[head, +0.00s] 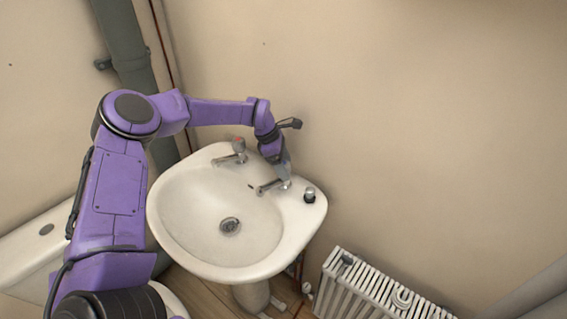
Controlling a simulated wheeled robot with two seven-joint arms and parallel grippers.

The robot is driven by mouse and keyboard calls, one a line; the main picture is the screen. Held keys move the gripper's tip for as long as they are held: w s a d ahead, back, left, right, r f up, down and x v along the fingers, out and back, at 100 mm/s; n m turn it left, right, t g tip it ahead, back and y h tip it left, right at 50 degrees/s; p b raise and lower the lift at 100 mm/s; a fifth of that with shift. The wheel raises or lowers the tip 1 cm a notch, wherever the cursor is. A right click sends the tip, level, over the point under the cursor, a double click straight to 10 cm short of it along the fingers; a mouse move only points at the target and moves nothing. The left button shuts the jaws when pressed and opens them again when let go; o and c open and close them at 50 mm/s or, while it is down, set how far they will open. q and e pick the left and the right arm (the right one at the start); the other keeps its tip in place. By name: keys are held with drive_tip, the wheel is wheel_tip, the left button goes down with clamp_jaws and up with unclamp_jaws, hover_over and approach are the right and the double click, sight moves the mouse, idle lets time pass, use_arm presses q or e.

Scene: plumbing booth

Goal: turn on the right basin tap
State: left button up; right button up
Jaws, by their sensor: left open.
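The white basin (180,235) stands against the wall on a pedestal. The right basin tap (270,187) has its spout pointing into the bowl; its top is largely hidden by my gripper. The left basin tap (236,150), with a reddish top, is at the back of the rim. My left gripper (285,173) is open and reaches down at the right tap's head. I cannot tell whether its fingers touch the tap. My right gripper is not in view.
A small dark and metallic item (309,195) sits on the basin's right rim. A white radiator (375,287) stands at the lower right. A grey pipe (130,50) runs up the corner. A white toilet cistern (35,250) is at the left.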

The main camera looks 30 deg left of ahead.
use_arm(q)
drive_tip(key=c, duration=1)
